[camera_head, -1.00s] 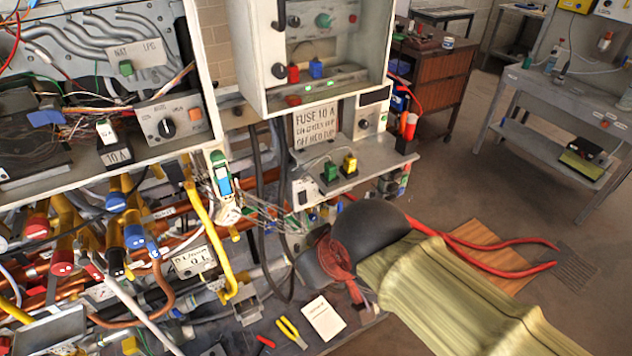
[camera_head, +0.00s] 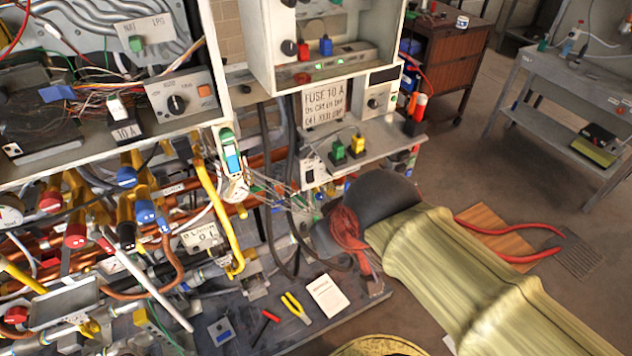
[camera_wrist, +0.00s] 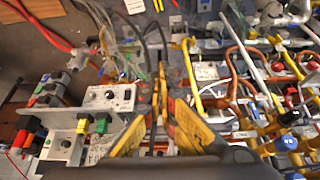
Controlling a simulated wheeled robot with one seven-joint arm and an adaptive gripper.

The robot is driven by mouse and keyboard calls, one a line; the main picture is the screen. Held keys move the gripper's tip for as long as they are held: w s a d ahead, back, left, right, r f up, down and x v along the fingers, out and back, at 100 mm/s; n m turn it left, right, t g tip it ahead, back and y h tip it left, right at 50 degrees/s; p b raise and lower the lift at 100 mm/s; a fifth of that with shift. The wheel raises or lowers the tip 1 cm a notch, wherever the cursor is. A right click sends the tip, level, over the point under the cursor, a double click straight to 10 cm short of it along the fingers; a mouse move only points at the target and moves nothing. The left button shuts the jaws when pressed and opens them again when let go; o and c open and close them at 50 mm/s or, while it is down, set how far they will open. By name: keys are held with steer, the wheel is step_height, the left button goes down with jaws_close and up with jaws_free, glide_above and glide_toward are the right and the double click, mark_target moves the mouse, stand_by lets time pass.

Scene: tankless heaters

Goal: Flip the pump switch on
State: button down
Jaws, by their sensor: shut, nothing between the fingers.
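I cannot tell for certain which switch is the pump switch; no readable pump label shows. A white control box with a dark knob (camera_head: 375,103) stands right of the fuse sign in the head view; a similar knob box (camera_wrist: 110,97) is left of my fingers in the wrist view. Another grey panel (camera_head: 180,100) at left has a black knob and an orange square button. My gripper (camera_wrist: 159,78) has yellow and dark fingers, closed together and empty, over the pipes and cables. Its fingertips cannot be made out in the head view; the black and olive-covered arm (camera_head: 440,262) reaches in from the lower right.
A shelf with green (camera_head: 338,150) and yellow (camera_head: 355,146) plugs juts out. Dense pipes and levers fill the left. Red-handled and yellow-handled tools (camera_head: 295,308) and a white note (camera_head: 327,297) lie on the lower bench. A grey side table (camera_head: 575,95) stands right, beyond open floor.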

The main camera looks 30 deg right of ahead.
steer(key=w+d+f+m+g+h+p, duration=0.1)
steer(key=w+d+f+m+p, duration=0.3)
steer(key=d+f, duration=0.8)
steer(key=w+d+f+m+g+h+p, duration=0.15)
steer(key=d+f+m, duration=0.35)
steer(key=d+f, duration=0.8)
steer(key=w+a+f+m+t, duration=0.4)
steer(key=w+f+t, duration=0.1)
steer(key=w, duration=0.2)
steer(key=w+a+r+m+t+y, duration=0.2)
steer(key=w+r+m+t, duration=0.3)
steer(key=w+r, duration=0.3)
steer(key=shift+w+a+r+p, duration=0.2)
steer(key=shift+r+p, duration=0.1)
steer(key=shift+r, duration=0.15)
